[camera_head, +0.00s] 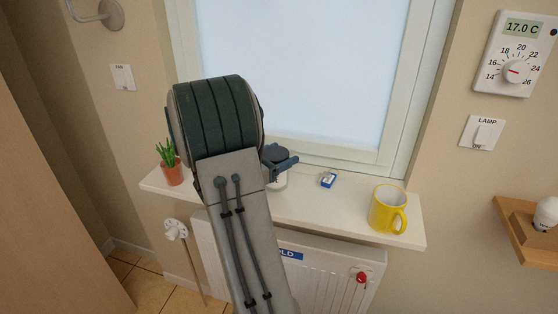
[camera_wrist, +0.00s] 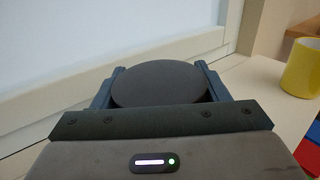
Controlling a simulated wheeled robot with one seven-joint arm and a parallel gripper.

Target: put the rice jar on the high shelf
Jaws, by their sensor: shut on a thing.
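A pale jar (camera_head: 278,183) with a dark round lid stands at the windowsill, partly hidden by my arm. Its label is mostly covered, so I cannot read it. The lid (camera_wrist: 160,84) fills the space between my fingers in the wrist view. My gripper (camera_head: 282,164) is shut on the jar near its top, with one finger on each side. Whether the jar touches the sill is hidden. A small wooden shelf (camera_head: 508,222) is on the wall at the right edge; I cannot tell whether it is the high shelf.
The white sill (camera_head: 335,217) also holds a potted cactus (camera_head: 172,167) at left, a small blue-and-white item (camera_head: 329,180) and a yellow mug (camera_head: 388,209) at right. The window (camera_head: 310,70) is close behind. A radiator (camera_head: 330,268) is below. A pale object (camera_head: 547,213) is on the wooden shelf.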

